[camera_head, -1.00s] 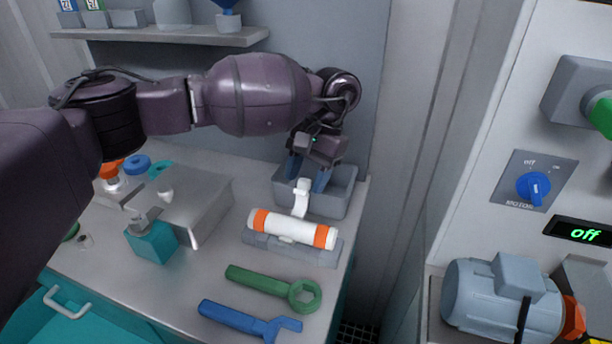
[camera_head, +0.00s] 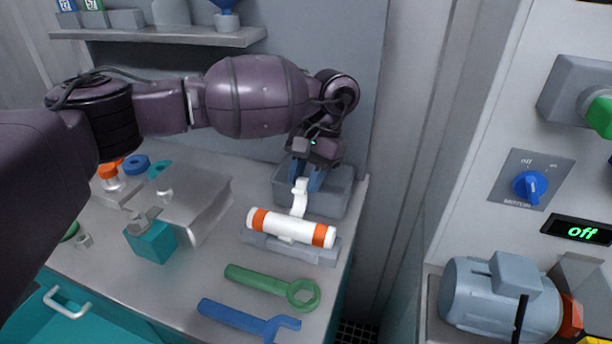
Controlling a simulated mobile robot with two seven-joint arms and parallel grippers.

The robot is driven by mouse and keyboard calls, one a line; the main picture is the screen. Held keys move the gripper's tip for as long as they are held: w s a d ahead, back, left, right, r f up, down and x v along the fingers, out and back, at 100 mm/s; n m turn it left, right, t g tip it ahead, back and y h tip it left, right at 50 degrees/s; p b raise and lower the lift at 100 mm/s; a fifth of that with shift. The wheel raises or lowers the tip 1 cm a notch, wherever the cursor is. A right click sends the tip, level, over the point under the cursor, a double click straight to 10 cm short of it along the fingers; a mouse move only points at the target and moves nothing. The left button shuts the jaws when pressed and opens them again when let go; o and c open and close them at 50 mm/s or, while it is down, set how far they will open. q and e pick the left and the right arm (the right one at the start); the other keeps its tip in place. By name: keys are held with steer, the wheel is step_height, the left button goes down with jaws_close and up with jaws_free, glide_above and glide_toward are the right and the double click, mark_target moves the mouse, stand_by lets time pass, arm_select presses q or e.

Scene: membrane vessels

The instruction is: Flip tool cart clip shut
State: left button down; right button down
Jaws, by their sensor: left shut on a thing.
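The white clip (camera_head: 299,203) stands raised, tilted up behind a white cylinder with orange bands (camera_head: 288,227). The cylinder lies on a grey cradle (camera_head: 262,243) on the tool cart top (camera_head: 208,272). My left gripper (camera_head: 303,184) reaches down from above, its blue fingers shut on the upper end of the clip. The clip's lower end meets the back of the cylinder; the joint there is hidden. My right gripper is not in view.
A grey bin (camera_head: 338,192) stands right behind the clip. A green wrench (camera_head: 270,285) and a blue wrench (camera_head: 245,319) lie in front. A teal block (camera_head: 151,243) and grey casing (camera_head: 195,200) stand left. A motor (camera_head: 490,298) sits at right.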

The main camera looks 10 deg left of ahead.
mark_target(295, 189)
arm_select(q)
steer(key=shift+s+a+r+t+p, duration=0.35)
steer(key=shift+s+r+t+p, duration=0.35)
steer(key=shift+t, duration=0.4)
steer(key=t, duration=0.1)
steer(key=s+t+h+p, duration=0.1)
steer(key=shift+s+a+r+n+t, duration=0.15)
steer(key=shift+s+r+n+t, duration=0.05)
steer(key=shift+r+n+t, duration=0.1)
steer(key=shift+s+a+t, duration=0.1)
steer(key=shift+s+t, duration=0.3)
steer(key=shift+t, duration=0.2)
steer(key=shift+s+t+p, duration=0.1)
steer(key=shift+t+p, duration=0.2)
steer(key=shift+p, duration=0.05)
steer(key=c, duration=1.1)
jaws_free()
steer(key=shift+o, duration=0.9)
steer(key=shift+a, duration=0.15)
steer(key=shift+s+f, duration=0.1)
steer(key=shift+f, duration=0.05)
